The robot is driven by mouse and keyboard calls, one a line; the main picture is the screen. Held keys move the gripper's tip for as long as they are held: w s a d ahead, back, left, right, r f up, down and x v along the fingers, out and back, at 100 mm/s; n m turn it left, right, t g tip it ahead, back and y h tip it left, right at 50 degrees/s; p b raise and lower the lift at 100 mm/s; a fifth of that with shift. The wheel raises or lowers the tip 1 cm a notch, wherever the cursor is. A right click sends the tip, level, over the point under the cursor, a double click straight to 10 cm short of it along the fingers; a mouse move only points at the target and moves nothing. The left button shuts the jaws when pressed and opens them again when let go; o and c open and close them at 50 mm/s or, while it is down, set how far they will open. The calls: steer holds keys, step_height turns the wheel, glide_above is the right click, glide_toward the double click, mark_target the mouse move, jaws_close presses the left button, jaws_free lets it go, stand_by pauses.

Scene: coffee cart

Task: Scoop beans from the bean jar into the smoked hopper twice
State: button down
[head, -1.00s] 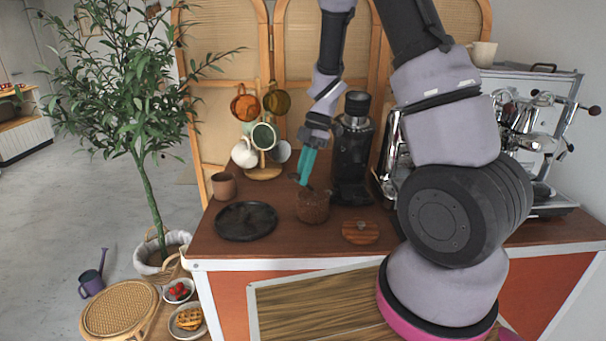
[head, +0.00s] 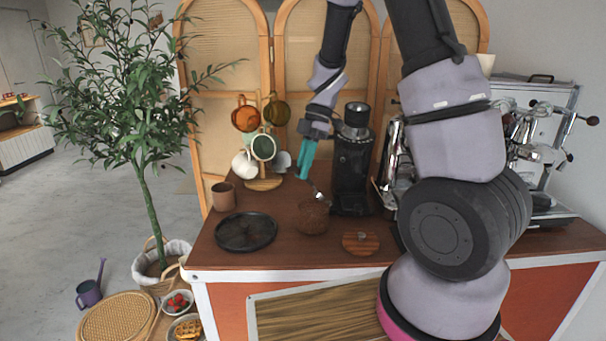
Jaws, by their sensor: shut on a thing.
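The bean jar (head: 312,219), a brown pot with its top open, stands near the middle of the cart top. My gripper (head: 304,176), with teal fingers, is above the jar and slightly to its left. It is shut on a small metal scoop (head: 318,196), which slants down to the right. The scoop's end is just above the jar's rim; I cannot tell whether it holds beans. The smoked hopper (head: 357,113) is the dark cup on top of the black grinder (head: 352,165), right of my gripper. The inside of the hopper is too small to read.
A round wooden lid (head: 360,243) lies right of the jar. A black tray (head: 246,232) and a brown cup (head: 223,196) are to the left. A mug tree (head: 263,183) with several mugs stands behind. The espresso machine (head: 538,120) is at the right.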

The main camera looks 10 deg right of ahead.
steer(key=shift+r, duration=1.85)
